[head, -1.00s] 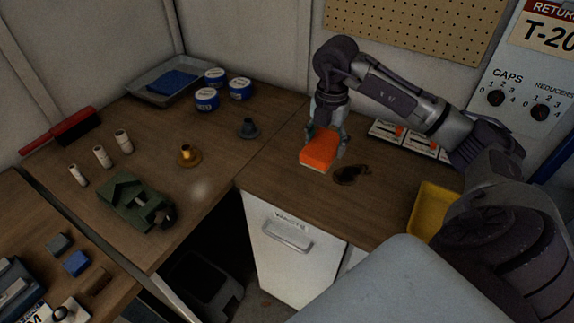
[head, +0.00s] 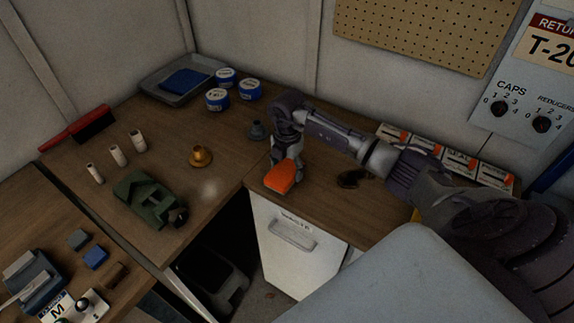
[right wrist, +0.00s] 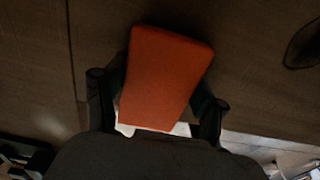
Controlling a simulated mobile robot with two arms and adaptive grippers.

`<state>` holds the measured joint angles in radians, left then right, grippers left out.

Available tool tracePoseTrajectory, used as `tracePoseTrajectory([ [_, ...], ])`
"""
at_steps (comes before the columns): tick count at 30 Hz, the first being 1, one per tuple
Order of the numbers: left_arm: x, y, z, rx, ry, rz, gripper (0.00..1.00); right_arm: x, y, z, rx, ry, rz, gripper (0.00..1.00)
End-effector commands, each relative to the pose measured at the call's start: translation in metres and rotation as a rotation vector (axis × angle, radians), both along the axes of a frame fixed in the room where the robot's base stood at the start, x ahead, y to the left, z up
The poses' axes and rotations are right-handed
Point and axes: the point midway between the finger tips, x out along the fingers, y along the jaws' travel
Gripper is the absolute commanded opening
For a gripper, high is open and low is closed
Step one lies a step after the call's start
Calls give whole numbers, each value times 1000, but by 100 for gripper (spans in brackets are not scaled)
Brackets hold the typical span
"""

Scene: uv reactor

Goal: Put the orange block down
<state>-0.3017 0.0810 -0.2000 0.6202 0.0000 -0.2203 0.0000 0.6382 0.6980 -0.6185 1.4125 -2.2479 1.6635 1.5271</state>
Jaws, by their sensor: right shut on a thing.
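The orange block (head: 281,178) is in my right gripper (head: 287,163), near the front edge of the wooden worktop in the head view. In the right wrist view the orange block (right wrist: 164,78) sits between the two dark fingers of my right gripper (right wrist: 160,100), which are shut on it. I cannot tell whether its underside touches the worktop. My left gripper is not in view.
A green vise (head: 150,197) is further left. Several boxes (head: 460,163) line the back right.

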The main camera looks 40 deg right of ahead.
Motion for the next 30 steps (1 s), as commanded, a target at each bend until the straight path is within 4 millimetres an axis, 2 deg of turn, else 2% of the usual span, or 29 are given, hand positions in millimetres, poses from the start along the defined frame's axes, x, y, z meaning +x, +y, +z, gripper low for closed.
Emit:
tracePoseTrajectory([
  [10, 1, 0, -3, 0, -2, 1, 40, 0, 0, -4, -1, -1, 0, 14],
  [11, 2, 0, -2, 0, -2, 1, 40, 0, 0, -4, -1, -1, 0, 73],
  [15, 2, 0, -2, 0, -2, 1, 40, 0, 0, -3, -1, -1, 0, 95],
  [24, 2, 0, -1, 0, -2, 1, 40, 0, 0, -2, -1, -1, 0, 95],
  [30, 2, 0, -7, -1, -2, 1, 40, 2, -1, 13, -2, -6, 0, 95],
])
